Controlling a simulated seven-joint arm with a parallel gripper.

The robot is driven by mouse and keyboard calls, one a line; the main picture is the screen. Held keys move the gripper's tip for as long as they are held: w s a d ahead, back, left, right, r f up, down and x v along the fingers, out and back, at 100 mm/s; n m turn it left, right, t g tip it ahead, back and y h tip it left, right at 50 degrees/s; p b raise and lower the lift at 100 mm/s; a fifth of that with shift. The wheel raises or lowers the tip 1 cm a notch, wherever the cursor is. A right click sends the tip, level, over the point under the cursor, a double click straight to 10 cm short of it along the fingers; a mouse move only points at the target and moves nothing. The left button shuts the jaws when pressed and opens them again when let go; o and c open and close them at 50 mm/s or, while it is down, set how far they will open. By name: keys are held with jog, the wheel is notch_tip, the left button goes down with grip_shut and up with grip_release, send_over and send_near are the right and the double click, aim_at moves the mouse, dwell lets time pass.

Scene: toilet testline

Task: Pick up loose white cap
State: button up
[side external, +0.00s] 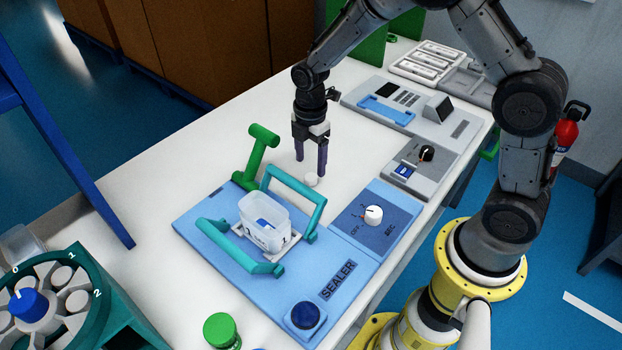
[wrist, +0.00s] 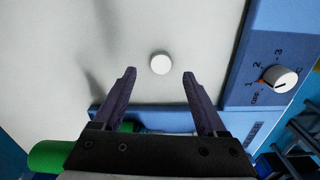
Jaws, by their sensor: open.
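A small round white cap (side external: 312,180) lies loose on the white table, just behind the blue sealer. In the wrist view the white cap (wrist: 161,64) lies a little beyond the fingertips, about midway between their lines. My gripper (side external: 311,172) points down over the table close to the cap. In the wrist view my gripper (wrist: 160,73) is open, with its two dark purple fingers apart and nothing between them. The cap is not gripped. The exact height of the fingertips above the table is hard to tell.
The blue sealer (side external: 205,240) has teal handles and holds a clear container (side external: 264,218). A green handle (side external: 256,160) stands left of my gripper. A dial panel (side external: 385,216) is to the right. Bare table (side external: 190,160) lies to the left.

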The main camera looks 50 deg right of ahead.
aim_at(311, 176)
notch_tip(311, 176, down, 4)
jog(key=shift+s+f, duration=0.1)
jog(key=shift+f, duration=0.15)
grip_shut()
dwell(0.3)
